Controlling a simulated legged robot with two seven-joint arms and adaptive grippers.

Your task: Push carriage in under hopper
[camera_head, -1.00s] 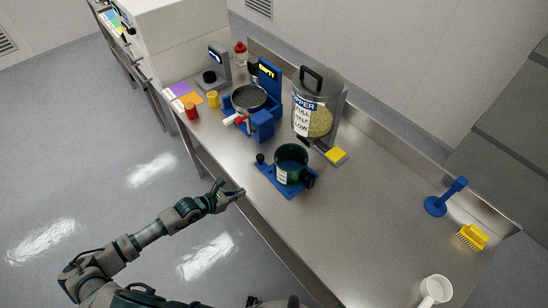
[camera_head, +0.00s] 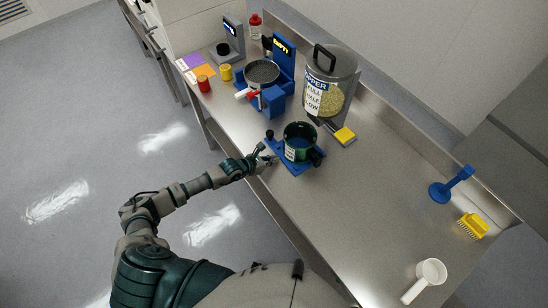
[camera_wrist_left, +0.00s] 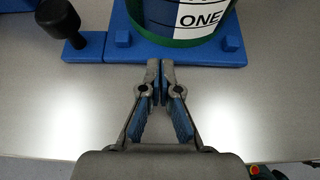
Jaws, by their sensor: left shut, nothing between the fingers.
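The carriage (camera_head: 296,165) is a blue flat plate with a black knob (camera_head: 270,135) on its left end, near the front edge of the steel table. A dark green pot (camera_head: 299,142) stands on it; its label reads "ONE" in the left wrist view (camera_wrist_left: 198,18). The hopper (camera_head: 329,85) is a clear, lidded container of yellowish grains, behind the carriage. My left gripper (camera_head: 265,160) is shut and empty. In the left wrist view its fingertips (camera_wrist_left: 160,66) are close to the plate's front edge; I cannot tell if they touch. My right gripper is not in view.
A blue stand with a grey pan (camera_head: 262,73) and an "EMPTY" sign is at left. The table's middle right is clear.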

